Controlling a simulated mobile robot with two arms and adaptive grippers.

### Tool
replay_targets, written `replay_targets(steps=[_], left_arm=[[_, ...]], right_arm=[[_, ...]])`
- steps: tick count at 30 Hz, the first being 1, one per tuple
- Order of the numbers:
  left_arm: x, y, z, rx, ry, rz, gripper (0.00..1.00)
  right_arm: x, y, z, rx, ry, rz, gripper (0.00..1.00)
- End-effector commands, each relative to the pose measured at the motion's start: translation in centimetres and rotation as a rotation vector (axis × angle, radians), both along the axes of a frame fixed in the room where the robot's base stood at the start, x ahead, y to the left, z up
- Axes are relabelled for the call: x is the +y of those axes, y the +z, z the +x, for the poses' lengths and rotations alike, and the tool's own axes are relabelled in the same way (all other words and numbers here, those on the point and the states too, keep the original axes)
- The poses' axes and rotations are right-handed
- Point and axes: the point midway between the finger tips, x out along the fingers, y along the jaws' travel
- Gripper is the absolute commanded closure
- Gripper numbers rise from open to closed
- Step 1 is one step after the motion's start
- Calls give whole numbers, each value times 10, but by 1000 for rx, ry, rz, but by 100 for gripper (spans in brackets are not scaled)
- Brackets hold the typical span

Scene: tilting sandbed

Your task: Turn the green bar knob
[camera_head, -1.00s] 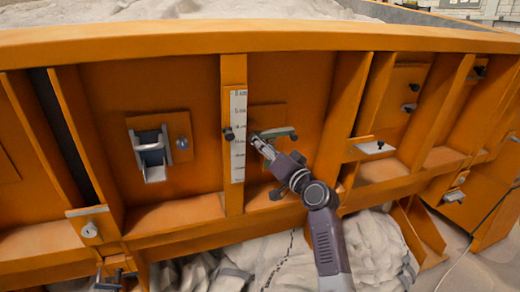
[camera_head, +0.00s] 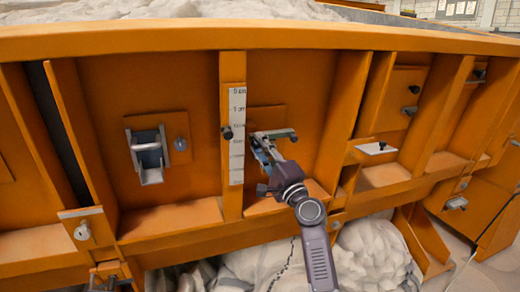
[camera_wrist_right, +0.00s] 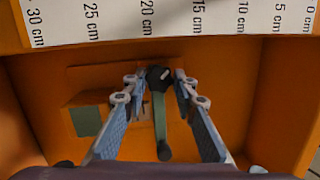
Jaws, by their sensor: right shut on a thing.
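The green bar knob (camera_head: 280,133) sits on an orange plate in the bay right of the ruler. In the head view it lies roughly level, with a dark end at its right. In the right wrist view the green bar (camera_wrist_right: 159,120) runs up and down the picture, with a dark piece at its top and a dark rounded end at its bottom. My right gripper (camera_head: 263,146) reaches it from below. Its fingertips (camera_wrist_right: 157,80) are on either side of the bar near the top dark piece, shut on the knob. The finger contact is partly hidden. My left gripper is out of view.
A white ruler (camera_head: 237,130) on an orange post stands just left of the knob. A metal bracket with a handle (camera_head: 148,152) is in the left bay. Orange ribs flank the bay, and a ledge (camera_head: 290,195) runs below. White sand lies above and beneath.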

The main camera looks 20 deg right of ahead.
Motion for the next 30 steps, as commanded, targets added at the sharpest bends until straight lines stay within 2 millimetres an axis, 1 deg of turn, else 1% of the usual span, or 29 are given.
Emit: replay_targets(steps=[1, 15, 22, 30], left_arm=[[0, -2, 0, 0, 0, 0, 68], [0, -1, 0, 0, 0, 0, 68], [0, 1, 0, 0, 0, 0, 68], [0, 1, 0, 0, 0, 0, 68]], right_arm=[[1, -5, 0, 8, 8, 45, 99], [2, -6, 1, 23, 80, 453, 99], [4, -7, 1, 28, 104, 585, 99], [4, -8, 1, 31, 118, 660, 99]])
